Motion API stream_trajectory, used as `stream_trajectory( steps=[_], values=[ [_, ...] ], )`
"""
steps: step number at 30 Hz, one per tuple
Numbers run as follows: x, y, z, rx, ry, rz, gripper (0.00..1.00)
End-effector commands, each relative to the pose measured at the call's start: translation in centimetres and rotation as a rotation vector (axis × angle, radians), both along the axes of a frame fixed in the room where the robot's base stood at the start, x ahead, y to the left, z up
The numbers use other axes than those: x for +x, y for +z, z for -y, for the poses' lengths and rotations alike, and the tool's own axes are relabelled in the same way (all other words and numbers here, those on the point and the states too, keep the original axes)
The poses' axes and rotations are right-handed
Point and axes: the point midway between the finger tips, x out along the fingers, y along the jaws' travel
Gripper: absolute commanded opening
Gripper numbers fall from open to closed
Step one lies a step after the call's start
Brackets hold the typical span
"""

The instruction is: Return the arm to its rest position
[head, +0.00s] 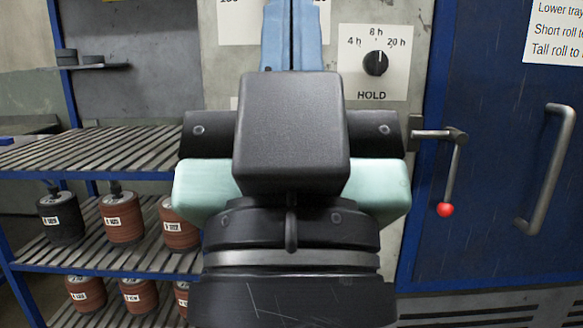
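My gripper (292,12) is in the middle of the head view, seen from behind, with its black and mint-green wrist in front. Two light-blue fingers rise side by side to the top edge of the picture. They look closed together, with only a thin line between them. Their tips are cut off, and I see nothing held between them. The arm points towards the grey control panel of a blue cabinet. No rest position is marked in view.
A lever with a red knob (445,209) stands close to the right of my wrist. Beyond it is the blue door (490,120) with a bar handle (547,170). A HOLD dial (375,63) is behind.

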Motion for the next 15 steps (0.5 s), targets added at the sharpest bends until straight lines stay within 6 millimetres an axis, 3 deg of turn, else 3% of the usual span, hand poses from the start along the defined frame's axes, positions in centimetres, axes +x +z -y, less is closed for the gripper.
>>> stream_trajectory(
  steps=[1, 15],
  values=[
    [0.0, 3.1, 0.0, 0.0, 0.0, 0.0, 0.0],
    [0.1, 17.7, 0.0, 0.001, 0.001, -0.001, 0.0]
  ],
)
